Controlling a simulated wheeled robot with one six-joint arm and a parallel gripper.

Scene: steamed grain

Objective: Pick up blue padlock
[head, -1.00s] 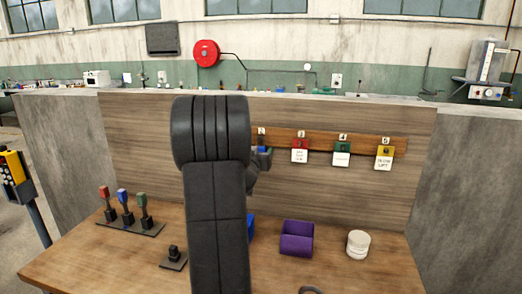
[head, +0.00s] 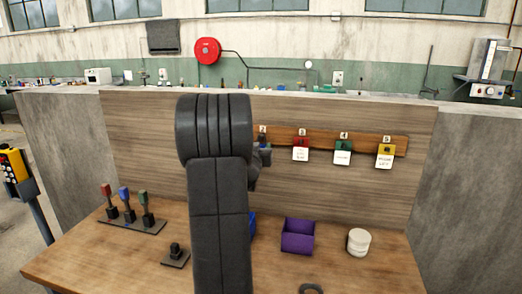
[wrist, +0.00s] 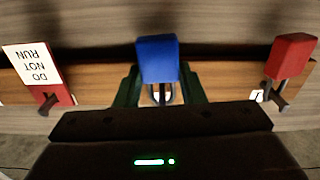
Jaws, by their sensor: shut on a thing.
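The blue padlock (wrist: 158,58) is in the middle of the wrist view, between the two dark green fingers of my gripper (wrist: 160,86). The gripper is shut on it. A shackle shows below the blue body, in front of the wooden rail (wrist: 218,82). I cannot tell whether the shackle still hangs on its peg.
A red padlock (wrist: 291,56) hangs to the right in the wrist view, and a red tag reading DO NOT RUN (wrist: 38,66) to the left.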

